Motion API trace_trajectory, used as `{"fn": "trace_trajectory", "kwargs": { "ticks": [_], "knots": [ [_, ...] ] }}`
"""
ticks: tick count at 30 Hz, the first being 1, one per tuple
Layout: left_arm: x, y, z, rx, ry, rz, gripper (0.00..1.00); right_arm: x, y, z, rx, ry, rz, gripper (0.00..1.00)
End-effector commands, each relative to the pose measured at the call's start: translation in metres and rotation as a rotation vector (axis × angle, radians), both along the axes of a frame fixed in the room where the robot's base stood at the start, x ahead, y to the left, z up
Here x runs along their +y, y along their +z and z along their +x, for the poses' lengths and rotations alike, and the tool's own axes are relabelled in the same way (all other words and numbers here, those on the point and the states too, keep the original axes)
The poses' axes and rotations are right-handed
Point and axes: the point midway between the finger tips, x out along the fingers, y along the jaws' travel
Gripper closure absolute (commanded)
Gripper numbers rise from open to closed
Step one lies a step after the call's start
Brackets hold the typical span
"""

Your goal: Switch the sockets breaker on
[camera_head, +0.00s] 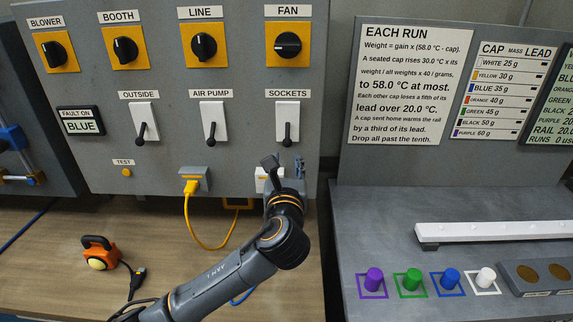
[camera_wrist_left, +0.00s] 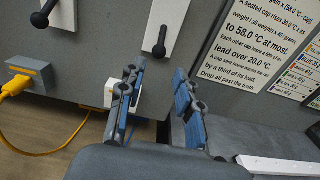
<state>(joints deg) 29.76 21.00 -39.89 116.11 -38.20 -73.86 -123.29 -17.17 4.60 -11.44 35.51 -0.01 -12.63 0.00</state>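The sockets breaker (camera_head: 287,122) is a white plate with a black lever, under the SOCKETS label on the grey panel. Its lever points down. In the left wrist view the breaker (camera_wrist_left: 164,22) is at the top centre, its black lever also down. My left gripper (camera_head: 283,164) is just below this breaker, in front of the panel. In the left wrist view my left gripper (camera_wrist_left: 159,71) has its two blue-grey fingers apart with nothing between them. The fingertips are below the lever and appear apart from it. My right gripper is not in view.
Left of it are the AIR PUMP breaker (camera_head: 213,122) and OUTSIDE breaker (camera_head: 144,123), levers down. A yellow plug (camera_head: 191,186) sits in a socket below. A white socket (camera_wrist_left: 110,95) is beside the fingers. An orange lamp (camera_head: 98,252) lies on the bench; coloured caps stand right.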

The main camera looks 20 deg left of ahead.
Motion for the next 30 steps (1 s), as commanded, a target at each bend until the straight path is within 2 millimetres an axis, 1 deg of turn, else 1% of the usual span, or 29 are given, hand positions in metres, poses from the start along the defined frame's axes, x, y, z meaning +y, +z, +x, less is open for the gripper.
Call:
{"fn": "trace_trajectory", "kwargs": {
  "ticks": [5, 11, 17, 18, 19, 20, 21, 22, 30],
  "knots": [
    [0.005, -0.005, 0.017, 0.0, 0.001, -0.001, 0.66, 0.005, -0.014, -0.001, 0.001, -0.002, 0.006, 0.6],
    [0.014, -0.006, 0.045, 0.0, 0.002, -0.004, 0.66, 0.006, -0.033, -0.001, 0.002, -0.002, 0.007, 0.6],
    [0.022, -0.009, 0.074, 0.0, 0.002, -0.006, 0.66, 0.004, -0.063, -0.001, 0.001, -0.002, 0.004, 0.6],
    [0.022, -0.004, 0.075, 0.001, 0.0, -0.005, 0.7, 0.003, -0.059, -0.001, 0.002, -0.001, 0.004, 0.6],
    [0.022, -0.003, 0.074, 0.002, -0.001, -0.005, 0.76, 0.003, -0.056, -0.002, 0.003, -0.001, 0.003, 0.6],
    [0.022, -0.003, 0.074, 0.002, -0.001, -0.005, 0.82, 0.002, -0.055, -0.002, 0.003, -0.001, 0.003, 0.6],
    [0.022, -0.003, 0.074, 0.003, 0.0, -0.005, 0.91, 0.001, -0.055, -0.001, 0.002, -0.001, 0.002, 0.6],
    [0.022, -0.003, 0.074, 0.002, 0.0, -0.005, 0.95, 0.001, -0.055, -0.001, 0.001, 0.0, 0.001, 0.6],
    [0.021, 0.002, 0.073, -0.001, -0.001, -0.005, 0.95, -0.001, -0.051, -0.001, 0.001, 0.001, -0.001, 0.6]
  ]
}}
